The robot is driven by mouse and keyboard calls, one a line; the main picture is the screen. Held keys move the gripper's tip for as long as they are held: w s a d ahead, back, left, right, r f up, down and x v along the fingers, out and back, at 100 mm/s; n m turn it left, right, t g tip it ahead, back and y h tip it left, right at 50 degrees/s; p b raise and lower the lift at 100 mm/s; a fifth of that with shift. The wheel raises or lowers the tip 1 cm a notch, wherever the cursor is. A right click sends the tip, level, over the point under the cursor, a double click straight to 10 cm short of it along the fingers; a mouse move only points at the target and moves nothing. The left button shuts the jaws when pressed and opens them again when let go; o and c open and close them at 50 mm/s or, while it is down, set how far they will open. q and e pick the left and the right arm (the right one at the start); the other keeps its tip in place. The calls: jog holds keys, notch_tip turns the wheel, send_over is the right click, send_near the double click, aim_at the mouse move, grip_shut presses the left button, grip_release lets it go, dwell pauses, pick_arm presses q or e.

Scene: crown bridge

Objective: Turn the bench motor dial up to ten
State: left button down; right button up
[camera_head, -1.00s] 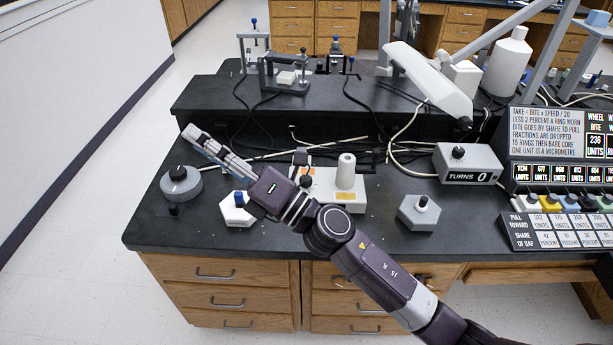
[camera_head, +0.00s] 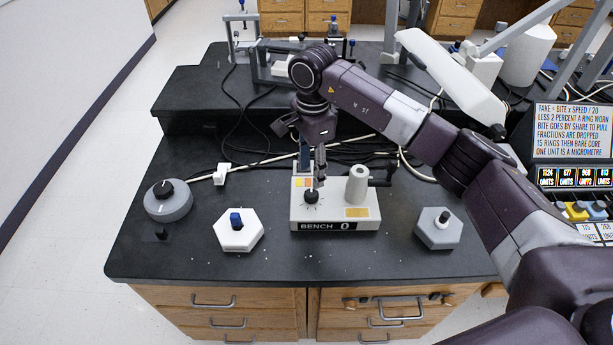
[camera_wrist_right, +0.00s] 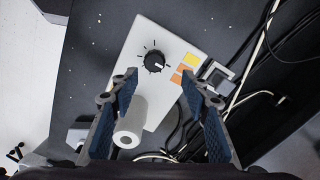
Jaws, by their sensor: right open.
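The bench motor (camera_head: 362,223) is a pale box on the black bench, and its front display reads BENCH 0. Its black dial (camera_head: 311,197) sits on the top at the left; in the wrist view the dial (camera_wrist_right: 154,61) has a white pointer mark and tick marks around it. My right gripper (camera_head: 313,176) points down over the box, close above the dial. In the wrist view its blue-padded fingers (camera_wrist_right: 157,82) are apart with nothing between them, and the dial shows just beyond the tips. My left gripper is not in view.
A white upright cylinder (camera_head: 357,185) stands on the box beside the dial. A white hexagonal block (camera_head: 239,236) and a round grey dial unit (camera_head: 168,207) lie to the left, a grey hexagonal block (camera_head: 437,234) to the right. Cables run behind.

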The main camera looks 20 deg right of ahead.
aim_at(312, 192)
jog(key=shift+s+d+f, duration=0.1)
jog(key=shift+s+f, duration=0.15)
jog(key=f, duration=0.1)
jog(key=f+p, duration=0.1)
jog(key=f, duration=0.2)
jog(key=shift+s+f, duration=0.4)
jog(key=shift+w+f+p, duration=0.15)
jog(key=shift+f+p, duration=0.2)
jog(key=shift+f, duration=0.55)
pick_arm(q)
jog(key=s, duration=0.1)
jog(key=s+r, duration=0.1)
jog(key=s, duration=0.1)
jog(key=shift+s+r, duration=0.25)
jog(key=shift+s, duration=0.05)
pick_arm(e)
jog(key=c, duration=1.2)
